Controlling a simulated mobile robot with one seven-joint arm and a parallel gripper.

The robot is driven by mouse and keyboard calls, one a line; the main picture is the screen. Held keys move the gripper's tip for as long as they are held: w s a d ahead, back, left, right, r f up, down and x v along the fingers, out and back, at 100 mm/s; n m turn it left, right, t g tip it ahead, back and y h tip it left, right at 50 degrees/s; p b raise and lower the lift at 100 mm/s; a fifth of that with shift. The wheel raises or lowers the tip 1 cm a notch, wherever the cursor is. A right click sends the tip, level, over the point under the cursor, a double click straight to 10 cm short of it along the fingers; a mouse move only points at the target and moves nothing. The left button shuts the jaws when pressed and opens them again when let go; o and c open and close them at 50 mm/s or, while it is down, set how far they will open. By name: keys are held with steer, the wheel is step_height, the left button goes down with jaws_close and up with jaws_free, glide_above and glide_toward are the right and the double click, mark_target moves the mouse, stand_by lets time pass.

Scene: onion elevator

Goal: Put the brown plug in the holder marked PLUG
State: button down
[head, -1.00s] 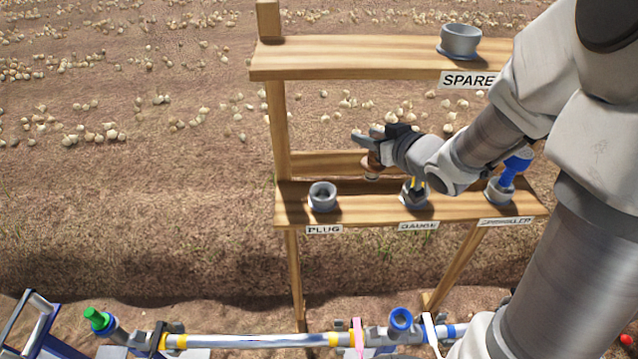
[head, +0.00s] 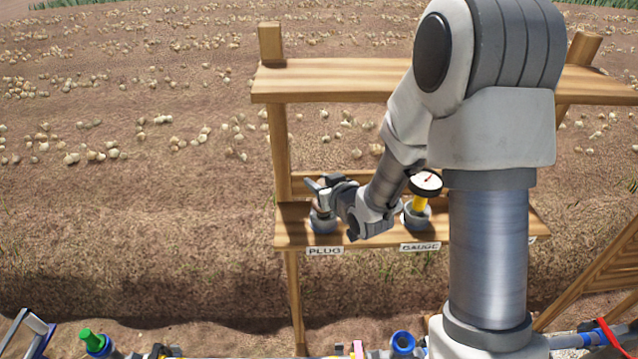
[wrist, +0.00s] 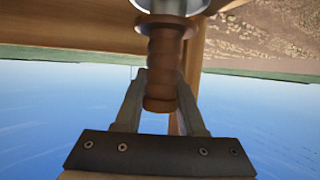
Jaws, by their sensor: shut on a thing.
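The brown plug (wrist: 162,60) is between the two fingers of my gripper (wrist: 160,82) in the wrist view, and the gripper is shut on it. Its wide collar is right at the grey PLUG holder (wrist: 172,6); I cannot tell whether it is fully seated. In the head view my gripper (head: 318,190) is over the PLUG holder (head: 324,224), at the left end of the lower wooden shelf (head: 296,232). The plug is mostly hidden there by the gripper. The PLUG label (head: 324,251) is on the shelf's front edge.
The gauge (head: 426,184) with a yellow stem stands in the GAUGE holder (head: 416,218), just right of my wrist. The upper shelf (head: 330,82) runs above and behind. A pipe assembly with a green-capped end (head: 92,340) lies along the bottom. Space left of the rack is free.

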steer(key=shift+f, duration=0.45)
steer(key=shift+f+b, duration=0.35)
steer(key=shift+b, duration=0.15)
steer(key=shift+f, duration=0.1)
steer(key=c, duration=0.5)
jaws_free()
